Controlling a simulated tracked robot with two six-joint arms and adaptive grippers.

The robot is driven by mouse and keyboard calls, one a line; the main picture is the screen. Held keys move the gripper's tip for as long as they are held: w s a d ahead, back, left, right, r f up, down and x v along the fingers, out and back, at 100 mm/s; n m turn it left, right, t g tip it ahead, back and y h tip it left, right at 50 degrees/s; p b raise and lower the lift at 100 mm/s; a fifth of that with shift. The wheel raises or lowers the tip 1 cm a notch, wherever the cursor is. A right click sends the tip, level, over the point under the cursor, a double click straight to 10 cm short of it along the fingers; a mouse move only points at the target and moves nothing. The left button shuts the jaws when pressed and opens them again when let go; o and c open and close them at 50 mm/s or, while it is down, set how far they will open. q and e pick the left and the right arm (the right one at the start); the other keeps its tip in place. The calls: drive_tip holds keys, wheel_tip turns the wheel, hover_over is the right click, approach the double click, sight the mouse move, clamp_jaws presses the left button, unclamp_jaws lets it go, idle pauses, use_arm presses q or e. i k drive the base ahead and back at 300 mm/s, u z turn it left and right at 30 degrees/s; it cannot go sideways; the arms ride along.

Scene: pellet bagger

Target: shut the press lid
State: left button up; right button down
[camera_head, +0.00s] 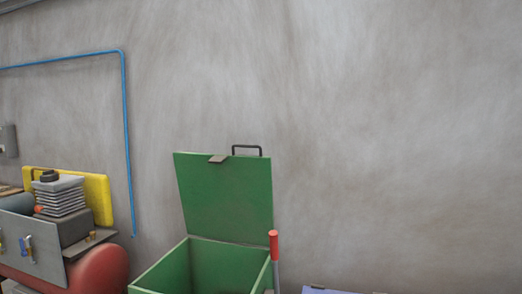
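The press lid (226,200) is a green square panel standing open, nearly upright, at the back edge of the green press box (160,274). A dark handle (247,147) sticks up from the lid's top edge, with a small brown plate beside it on that edge. The box is open at the top and its lower part is cut off by the bottom of the picture. Neither of my grippers shows in the head view.
A red-topped grey lever (274,250) stands at the box's right side. A red tank (98,268) with a grey finned machine (62,196) is on the left, before a yellow panel (98,198). A blue pipe (126,130) runs along the grey wall. A purplish surface (325,290) shows at bottom right.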

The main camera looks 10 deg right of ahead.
sight(227, 197)
drive_tip(key=z, duration=0.1)
drive_tip(key=i, duration=0.9)
drive_tip(key=u, duration=0.05)
